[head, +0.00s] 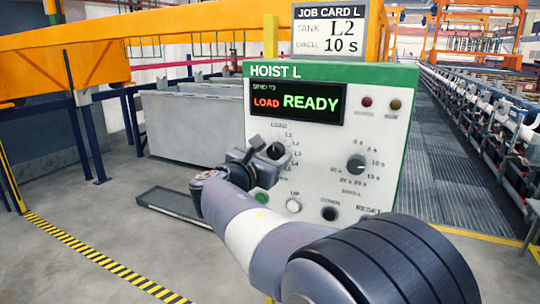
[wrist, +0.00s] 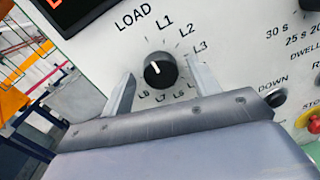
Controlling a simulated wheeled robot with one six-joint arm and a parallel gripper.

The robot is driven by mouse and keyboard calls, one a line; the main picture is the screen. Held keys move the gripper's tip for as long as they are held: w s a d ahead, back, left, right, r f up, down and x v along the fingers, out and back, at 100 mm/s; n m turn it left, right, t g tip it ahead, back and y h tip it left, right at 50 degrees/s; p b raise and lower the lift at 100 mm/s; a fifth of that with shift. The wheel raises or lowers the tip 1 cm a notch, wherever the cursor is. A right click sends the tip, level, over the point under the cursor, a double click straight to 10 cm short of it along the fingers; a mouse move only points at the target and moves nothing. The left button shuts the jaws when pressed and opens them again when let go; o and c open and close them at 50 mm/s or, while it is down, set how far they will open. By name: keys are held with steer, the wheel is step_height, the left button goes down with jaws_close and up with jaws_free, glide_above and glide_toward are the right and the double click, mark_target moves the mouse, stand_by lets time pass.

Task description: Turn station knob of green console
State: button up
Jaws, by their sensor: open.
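The green-topped console (head: 325,72) is labelled HOIST L, and its display (head: 297,102) reads LOAD in red and READY in green. The station knob (wrist: 160,70) is black and round, in a ring of labels from LOAD through L1, L2, L3 and on. Its white pointer mark is tilted to the upper left, towards LOAD. My gripper (wrist: 160,80) is open, with one finger on each side of the knob and a visible gap to it. In the head view my gripper (head: 264,152) is in front of the station dial and covers part of it.
The job card (head: 330,32) above the console reads tank L2, dwell 10 s. The dwell knob (head: 356,164) is right of my gripper. White UP (head: 293,205) and black DOWN (head: 329,213) buttons sit below. A red button (wrist: 315,124) shows at the wrist view's right edge.

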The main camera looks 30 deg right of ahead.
steer(key=c, duration=1)
